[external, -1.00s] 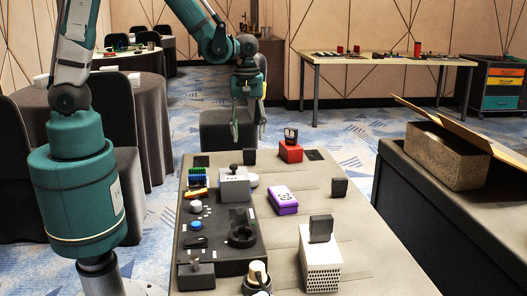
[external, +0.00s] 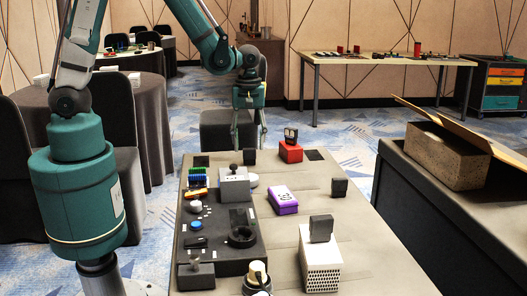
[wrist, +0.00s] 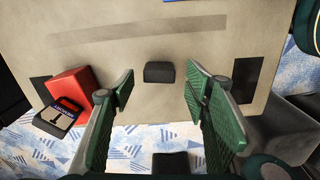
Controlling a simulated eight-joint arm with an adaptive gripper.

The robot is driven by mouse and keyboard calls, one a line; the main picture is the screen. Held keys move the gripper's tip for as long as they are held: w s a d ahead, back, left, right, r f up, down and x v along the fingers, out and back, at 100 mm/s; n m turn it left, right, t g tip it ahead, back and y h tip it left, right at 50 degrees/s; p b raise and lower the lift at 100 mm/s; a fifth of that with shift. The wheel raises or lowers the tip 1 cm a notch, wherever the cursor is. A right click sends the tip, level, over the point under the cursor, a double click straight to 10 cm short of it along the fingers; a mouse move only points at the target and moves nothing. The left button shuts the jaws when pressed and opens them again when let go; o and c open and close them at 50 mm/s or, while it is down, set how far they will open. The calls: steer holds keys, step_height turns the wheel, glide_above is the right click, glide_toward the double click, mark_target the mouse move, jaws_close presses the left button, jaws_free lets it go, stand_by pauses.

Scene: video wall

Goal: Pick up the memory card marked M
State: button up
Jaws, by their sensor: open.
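Small dark cards or blocks stand on the table (external: 370,262); I cannot read an M on any. One dark card with a pale label (wrist: 55,117) leans by the red block (wrist: 72,88) in the wrist view; its mark is unclear. In the external view that card (external: 291,134) is at the red block (external: 290,152). A black block (wrist: 160,72) lies ahead between my fingers' lines, apart from them; it also shows in the external view (external: 249,157). More dark upright pieces stand at right (external: 339,187) and on the white perforated box (external: 321,228). My gripper (external: 249,140) is open and empty above the far table edge.
A purple box (external: 284,200) sits mid-table. A dark panel with knobs (external: 222,262) and a grey box (external: 234,186) fill the left side. An open carton (external: 447,157) stands on the right-hand table. Bare table surrounds the black block.

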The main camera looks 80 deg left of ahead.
mark_target(249, 149)
steer(key=shift+f, duration=0.2)
steer(key=shift+f+b, duration=0.95)
steer(key=shift+f, duration=1.5)
steer(key=c, duration=0.9)
